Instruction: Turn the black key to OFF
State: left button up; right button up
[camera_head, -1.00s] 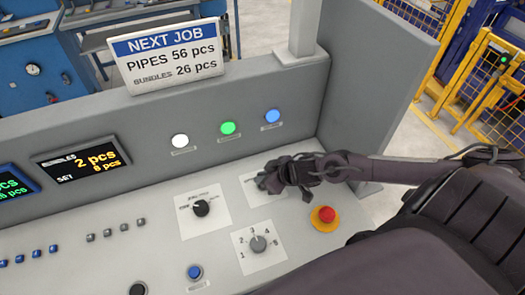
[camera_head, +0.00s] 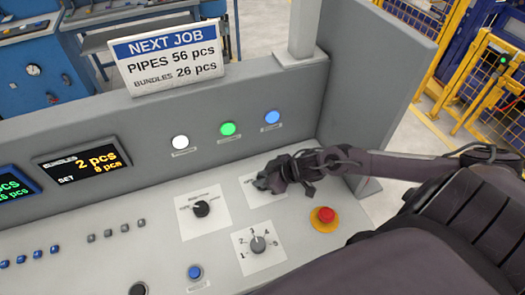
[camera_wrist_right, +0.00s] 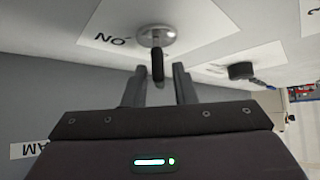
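The black key (camera_wrist_right: 157,68) sits in a round silver lock (camera_wrist_right: 155,36) on a white label plate in the right wrist view. The label's "ON" text shows upside down to its left. My right gripper (camera_wrist_right: 160,72) is open, with one finger on each side of the key and gaps showing between. In the head view my right gripper (camera_head: 264,182) is over the key's label plate (camera_head: 258,199) and hides the key and most of the lettering. My left gripper is not in view.
A black selector knob (camera_head: 201,208) is left of the key plate. A grey numbered dial (camera_head: 258,244) is in front of it, and a red emergency button (camera_head: 325,215) is to the right. The upright panel with lit lamps (camera_head: 228,129) stands behind.

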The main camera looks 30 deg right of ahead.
jog(key=shift+o, duration=0.5)
jog(key=shift+s+d+r, duration=0.15)
jog(key=shift+d+r, duration=0.05)
jog(key=p+v, duration=0.1)
jog(key=v, duration=0.6)
jog(key=shift+r, duration=0.1)
